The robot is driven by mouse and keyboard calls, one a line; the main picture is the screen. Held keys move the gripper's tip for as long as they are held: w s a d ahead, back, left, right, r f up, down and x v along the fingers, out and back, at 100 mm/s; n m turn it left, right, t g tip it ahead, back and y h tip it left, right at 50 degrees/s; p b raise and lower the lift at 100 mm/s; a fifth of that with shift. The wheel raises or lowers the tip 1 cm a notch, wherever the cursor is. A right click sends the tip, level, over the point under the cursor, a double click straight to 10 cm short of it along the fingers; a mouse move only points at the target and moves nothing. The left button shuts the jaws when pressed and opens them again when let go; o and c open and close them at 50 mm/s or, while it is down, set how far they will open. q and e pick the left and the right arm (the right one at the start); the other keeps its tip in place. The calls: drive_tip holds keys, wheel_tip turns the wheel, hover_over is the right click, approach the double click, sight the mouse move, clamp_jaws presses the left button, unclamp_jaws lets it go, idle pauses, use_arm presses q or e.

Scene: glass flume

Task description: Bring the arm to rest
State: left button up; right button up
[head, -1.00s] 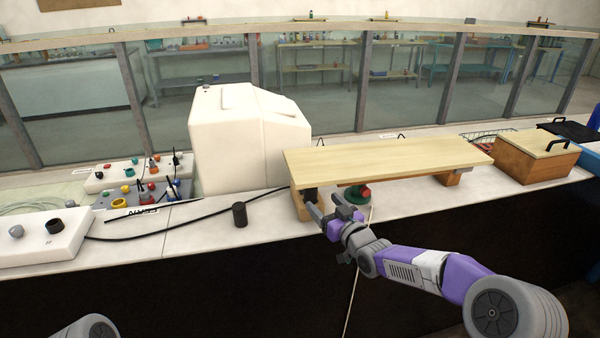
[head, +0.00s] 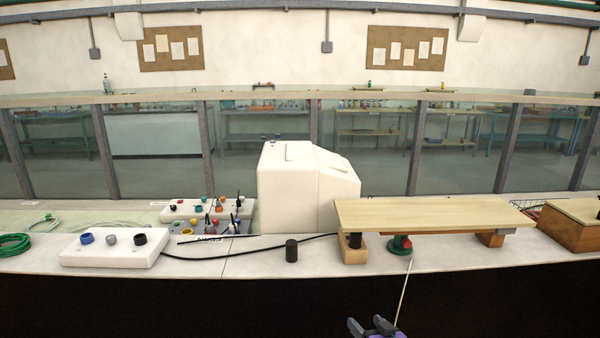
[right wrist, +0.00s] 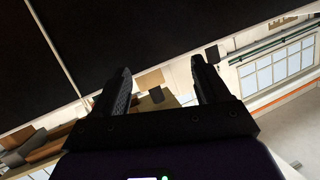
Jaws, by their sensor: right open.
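My right gripper (head: 372,326) is at the bottom edge of the head view, below the counter's front edge and in front of its dark face. Its two grey fingers are apart with nothing between them. In the right wrist view my right gripper (right wrist: 160,88) also shows open and empty, with a tilted view of the room beyond. Only the gripper and a bit of its purple wrist show in the head view; the rest of the right arm is out of frame. My left gripper is not in view.
A pale cord (head: 405,290) hangs down the front near my right gripper.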

drive_tip(key=s+a+f+m+g, duration=0.1)
drive_tip(key=s+a+f+g, duration=0.1)
drive_tip(key=s+f, duration=0.35)
drive_tip(key=s+a+f+m+g, duration=0.1)
drive_tip(key=s+a+f+g, duration=0.1)
drive_tip(key=f, duration=0.6)
drive_tip(key=s+a+f+m+g+p, duration=0.1)
drive_tip(key=s+f+g, duration=0.3)
drive_tip(key=s, duration=0.9)
drive_tip(key=s+a+f+m+g+p, duration=0.1)
drive_tip(key=s+a+f+g, duration=0.2)
drive_tip(key=s+f, duration=0.7)
drive_tip(key=s+g, duration=0.2)
drive_tip(key=s, duration=0.2)
drive_tip(key=shift+g, duration=0.3)
